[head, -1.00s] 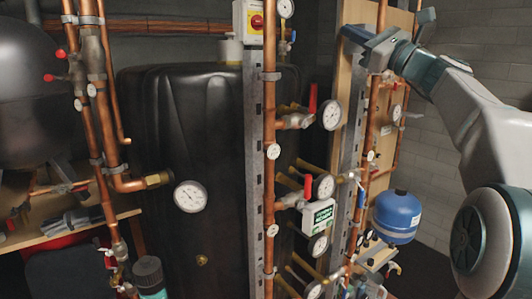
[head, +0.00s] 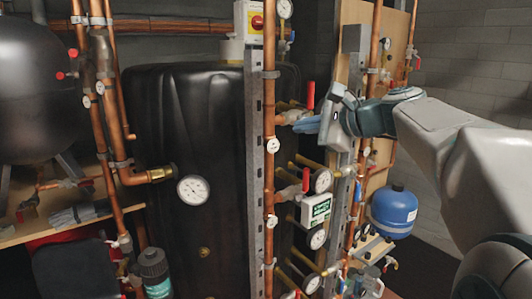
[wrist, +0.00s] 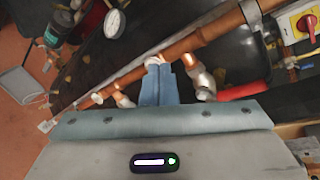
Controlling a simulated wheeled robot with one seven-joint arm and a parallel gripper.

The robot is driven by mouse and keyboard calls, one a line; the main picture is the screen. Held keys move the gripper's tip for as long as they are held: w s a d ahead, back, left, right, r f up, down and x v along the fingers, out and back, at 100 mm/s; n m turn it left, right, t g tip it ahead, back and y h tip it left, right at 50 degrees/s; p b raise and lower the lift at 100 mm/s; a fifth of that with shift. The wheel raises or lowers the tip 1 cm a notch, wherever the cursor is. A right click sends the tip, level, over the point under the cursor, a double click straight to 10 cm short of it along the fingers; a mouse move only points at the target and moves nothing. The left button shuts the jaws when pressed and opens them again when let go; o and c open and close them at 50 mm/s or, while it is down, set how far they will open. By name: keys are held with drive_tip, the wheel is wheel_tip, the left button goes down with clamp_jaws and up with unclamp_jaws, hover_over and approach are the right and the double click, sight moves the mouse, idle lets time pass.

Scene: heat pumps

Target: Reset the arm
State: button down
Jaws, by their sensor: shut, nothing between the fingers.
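My gripper (head: 296,125) is on the right of the head view, reaching left from my arm. Its blue-grey fingers point at the vertical copper pipe (head: 269,185) near a red-handled valve (head: 309,97). In the wrist view the two fingers (wrist: 157,70) lie side by side, shut and empty. Their tips overlap the copper pipe (wrist: 205,38) in the picture; I cannot tell whether they touch it.
A large black tank (head: 205,150) stands behind the pipes. A blue vessel (head: 397,212) is at right. A red-yellow switch box (head: 252,20) is above. Open room lies before the grey wall (head: 470,75).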

drive_tip(key=s+f+n+g+h, duration=0.2)
drive_tip(key=s+f+n+h, duration=0.1)
drive_tip(key=s+f, duration=0.5)
drive_tip(key=s+d+f+n+g+h, duration=0.1)
drive_tip(key=s+f+n+g+h, duration=0.2)
drive_tip(key=s+f+n, duration=0.3)
drive_tip(key=s+f+h, duration=0.1)
drive_tip(key=s+f, duration=0.2)
drive_tip(key=f, duration=0.4)
drive_tip(key=shift+s+d+f, duration=0.25)
drive_tip(key=c, duration=2.1)
unclamp_jaws()
drive_tip(key=s+d+f+n+h, duration=0.1)
drive_tip(key=s+f+n, duration=0.1)
drive_tip(key=s, duration=0.1)
drive_tip(key=s+d+f+n+g+h, duration=0.1)
drive_tip(key=s+d+f+n, duration=0.1)
drive_tip(key=s+f, duration=0.1)
drive_tip(key=s+d+f+n+h, duration=0.1)
drive_tip(key=s+f+n, duration=0.1)
drive_tip(key=s+f, duration=0.1)
drive_tip(key=shift+d+f+g, duration=0.2)
drive_tip(key=shift+d+g, duration=0.1)
drive_tip(key=shift+g, duration=0.1)
drive_tip(key=o, duration=0.7)
drive_tip(key=shift+s+d+f+n+h, duration=0.25)
drive_tip(key=shift+s+f+n+h, duration=0.05)
drive_tip(key=shift+s+f+n, duration=0.1)
